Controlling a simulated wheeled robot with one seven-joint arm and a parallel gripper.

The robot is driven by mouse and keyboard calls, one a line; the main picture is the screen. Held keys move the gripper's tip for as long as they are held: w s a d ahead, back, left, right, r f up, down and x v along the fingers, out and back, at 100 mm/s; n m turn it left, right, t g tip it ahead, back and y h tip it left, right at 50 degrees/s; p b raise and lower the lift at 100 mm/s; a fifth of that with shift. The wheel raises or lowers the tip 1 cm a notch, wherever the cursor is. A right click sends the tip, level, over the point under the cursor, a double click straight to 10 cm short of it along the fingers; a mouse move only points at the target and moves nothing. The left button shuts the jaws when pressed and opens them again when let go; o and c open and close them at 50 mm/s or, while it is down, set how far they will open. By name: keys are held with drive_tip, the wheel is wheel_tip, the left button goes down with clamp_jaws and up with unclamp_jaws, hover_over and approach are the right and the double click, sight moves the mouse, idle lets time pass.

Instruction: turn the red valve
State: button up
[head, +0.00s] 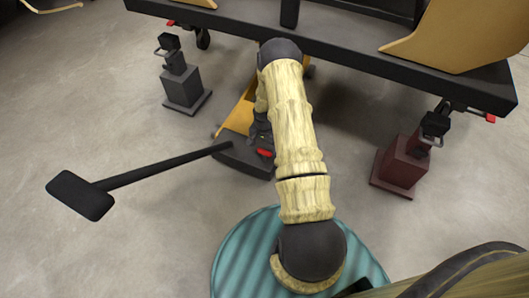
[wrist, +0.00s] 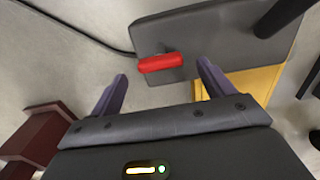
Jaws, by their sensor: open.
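The red valve (wrist: 160,62) shows in the wrist view as a short red bar handle in front of a grey panel (wrist: 230,40). In the head view, a small part of the red valve (head: 264,153) shows beside my arm, at a dark base on the floor. My gripper (wrist: 162,73) is open in the wrist view, with its fingers apart. The valve appears between and beyond the fingertips, with no visible contact. In the head view my gripper (head: 262,128) is mostly hidden behind my arm.
A grey stand (head: 182,88) is at left and a dark red stand (head: 402,160) at right. A long dark beam (head: 350,55) spans the back. A yellow part (wrist: 250,82) sits beside the panel.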

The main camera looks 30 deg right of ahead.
sight(265, 150)
drive_tip(key=shift+f+b, duration=0.45)
drive_tip(key=shift+f, duration=1.15)
drive_tip(key=c, duration=1)
